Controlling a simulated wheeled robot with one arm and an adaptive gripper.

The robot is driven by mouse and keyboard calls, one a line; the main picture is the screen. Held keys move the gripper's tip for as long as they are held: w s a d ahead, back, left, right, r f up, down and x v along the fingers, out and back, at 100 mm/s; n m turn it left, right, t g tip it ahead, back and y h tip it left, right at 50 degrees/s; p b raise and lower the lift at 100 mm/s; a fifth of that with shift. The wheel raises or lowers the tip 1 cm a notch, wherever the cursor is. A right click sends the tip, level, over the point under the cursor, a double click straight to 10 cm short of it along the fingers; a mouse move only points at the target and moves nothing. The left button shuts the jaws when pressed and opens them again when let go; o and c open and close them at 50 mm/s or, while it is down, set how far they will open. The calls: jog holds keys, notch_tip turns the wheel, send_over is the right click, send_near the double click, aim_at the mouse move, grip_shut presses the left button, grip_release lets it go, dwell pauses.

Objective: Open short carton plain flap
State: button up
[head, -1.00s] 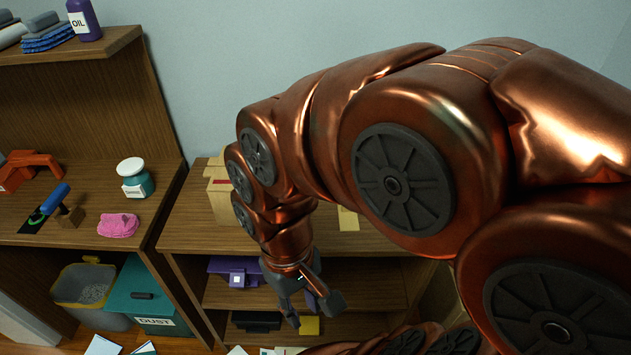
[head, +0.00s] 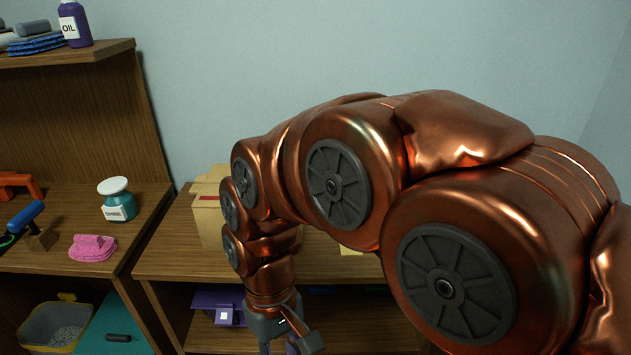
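A tan cardboard carton (head: 208,222) with a red stripe near its top stands on the wooden bench at centre left.
The bench top (head: 165,262) has bare room left of the carton. A purple item (head: 215,303) sits on the shelf below. To the left, a desk holds a jar (head: 118,200), a pink item (head: 92,248) and a blue-handled tool (head: 28,216).

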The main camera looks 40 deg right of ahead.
jog(key=w+d+r+m+t+y+p, duration=0.25)
jog(key=w+d+r+y, duration=0.5)
jog(key=w+r, duration=0.4)
jog(key=w+d+f+m+t+y+b, duration=0.1)
jog(key=w+d+m+t+y+b, duration=0.15)
jog(key=d+t, duration=0.7)
jog(key=w+d+m+t+y+b, duration=0.1)
jog(key=w+d+m+t+y, duration=0.2)
jog(key=d, duration=1.3)
jog(key=x, duration=0.8)
jog(key=shift+w+f+h, duration=0.3)
jog(key=shift+w+f, duration=0.1)
jog(key=shift+w, duration=0.05)
jog(key=shift+c, duration=0.4)
grip_shut()
